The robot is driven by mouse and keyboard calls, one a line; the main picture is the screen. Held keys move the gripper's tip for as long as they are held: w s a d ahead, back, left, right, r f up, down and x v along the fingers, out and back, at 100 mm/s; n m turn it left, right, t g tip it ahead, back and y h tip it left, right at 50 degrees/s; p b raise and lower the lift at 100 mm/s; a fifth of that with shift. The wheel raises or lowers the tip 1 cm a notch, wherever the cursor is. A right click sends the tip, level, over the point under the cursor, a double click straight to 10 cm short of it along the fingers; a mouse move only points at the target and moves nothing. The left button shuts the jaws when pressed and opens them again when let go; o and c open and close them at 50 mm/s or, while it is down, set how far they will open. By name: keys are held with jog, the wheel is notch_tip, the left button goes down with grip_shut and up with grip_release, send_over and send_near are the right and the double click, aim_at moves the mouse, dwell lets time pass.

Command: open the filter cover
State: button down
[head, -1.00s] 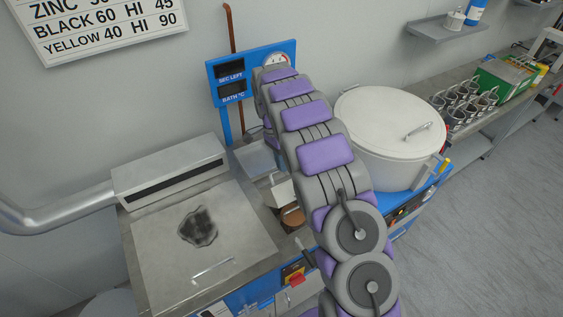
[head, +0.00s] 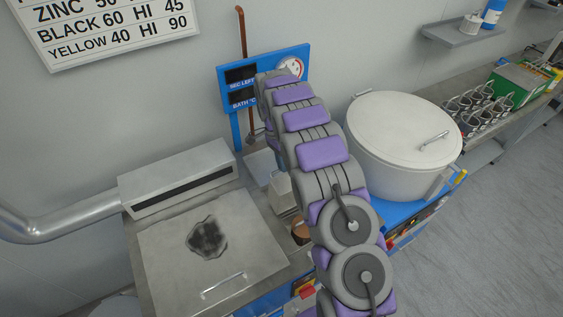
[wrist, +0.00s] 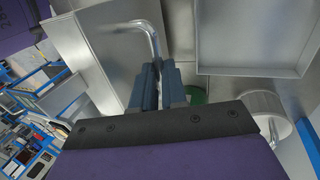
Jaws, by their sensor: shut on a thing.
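My gripper (wrist: 158,85) is at the middle of the wrist view, its dark blue fingers close together on a bent metal bar handle (wrist: 147,30). The bar runs up from between the fingertips and bends left over a grey metal panel (wrist: 98,55). I cannot tell for certain whether this panel is the filter cover. In the head view, my arm reaches toward the gauge panel and hides the gripper and the handle.
A shallow metal tray shape (wrist: 250,40) lies close at the right in the wrist view. In the head view, a large white lidded pot (head: 400,150) stands right of my arm. A stained flat plate (head: 165,250) with a handle lies left. A blue gauge panel (head: 235,77) stands behind.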

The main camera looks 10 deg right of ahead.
jog(key=shift+w, duration=0.1)
jog(key=c, duration=1.2)
grip_release()
jog(key=shift+d, duration=0.1)
jog(key=shift+o, duration=0.2)
jog(key=p+v, duration=1.3)
jog(key=v, duration=0.4)
jog(key=shift+r+p, duration=0.25)
jog(key=shift+p, duration=0.1)
jog(key=shift+f, duration=0.1)
